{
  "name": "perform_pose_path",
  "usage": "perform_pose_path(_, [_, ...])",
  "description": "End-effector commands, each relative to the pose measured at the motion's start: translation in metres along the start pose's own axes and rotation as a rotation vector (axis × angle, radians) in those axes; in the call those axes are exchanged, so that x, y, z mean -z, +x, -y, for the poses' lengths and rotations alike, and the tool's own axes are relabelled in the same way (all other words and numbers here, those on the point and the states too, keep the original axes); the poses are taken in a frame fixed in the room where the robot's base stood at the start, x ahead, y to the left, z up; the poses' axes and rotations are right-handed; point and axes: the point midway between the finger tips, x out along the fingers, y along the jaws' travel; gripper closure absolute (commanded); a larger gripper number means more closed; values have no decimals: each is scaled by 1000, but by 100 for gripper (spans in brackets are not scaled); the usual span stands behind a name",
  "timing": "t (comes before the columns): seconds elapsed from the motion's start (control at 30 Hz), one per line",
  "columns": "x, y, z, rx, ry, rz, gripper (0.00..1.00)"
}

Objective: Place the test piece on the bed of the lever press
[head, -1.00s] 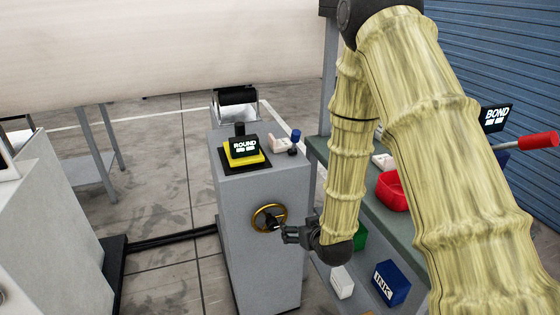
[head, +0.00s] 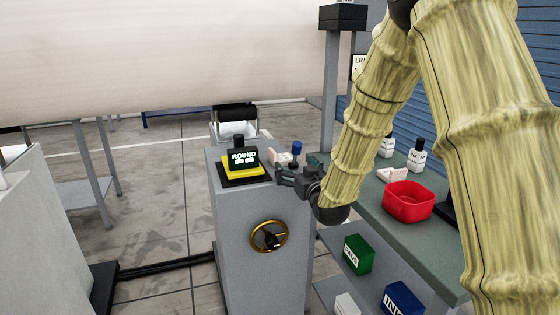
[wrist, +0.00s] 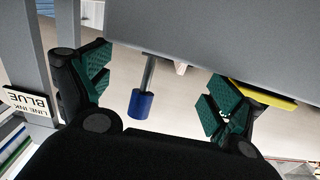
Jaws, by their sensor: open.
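My gripper (head: 284,181) is open and empty at the right side of the grey pedestal's top. In the wrist view my gripper (wrist: 160,92) has its two green-padded fingers wide apart. A blue-knobbed lever (wrist: 140,104) shows between them in that view, not gripped. The blue knob (head: 297,147) also shows in the head view, just beyond the gripper. I cannot make out a piece that is clearly the test piece, nor the lever press.
The grey pedestal (head: 235,215) carries a yellow-based block marked ROUND (head: 242,162) and a brass handwheel (head: 269,235). Right of it, a green-grey bench (head: 425,255) holds a red bowl (head: 408,203) and ink bottles (head: 417,156). Green (head: 358,254) and blue boxes (head: 402,299) sit lower.

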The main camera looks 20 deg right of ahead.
Motion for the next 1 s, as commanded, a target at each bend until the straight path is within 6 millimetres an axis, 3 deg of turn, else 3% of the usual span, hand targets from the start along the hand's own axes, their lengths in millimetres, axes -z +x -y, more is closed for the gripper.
perform_pose_path(0.27, [3, 17, 2, 1, 0, -1, 8])
perform_pose_path(0.6, [10, 57, 8, 0, 1, 0, 8])
perform_pose_path(0.93, [9, 62, 8, 0, 1, 1, 8])
perform_pose_path(1.0, [9, 62, 8, 0, 1, 1, 21])
